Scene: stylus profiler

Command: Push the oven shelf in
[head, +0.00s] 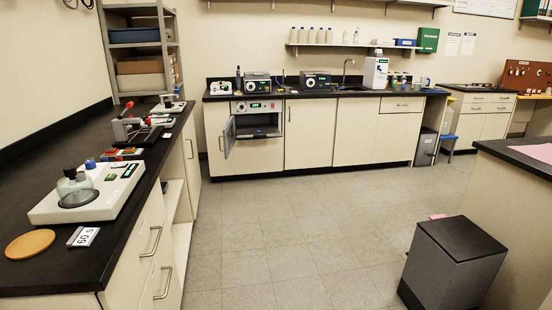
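The oven (257,106) is built into the far counter, left of centre, with a green-lit display on its top panel. Its door (229,137) stands open, swung out on the left side. A shelf (258,135) shows low in the oven opening; at this distance I cannot tell how far it sticks out. Neither of my grippers is in view.
The left counter (30,215) carries a white device with a flask (75,188) and a cork disc (30,244). A dark-topped bin (452,265) stands at the front right beside another bench (515,150). The grey floor (285,225) between is clear.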

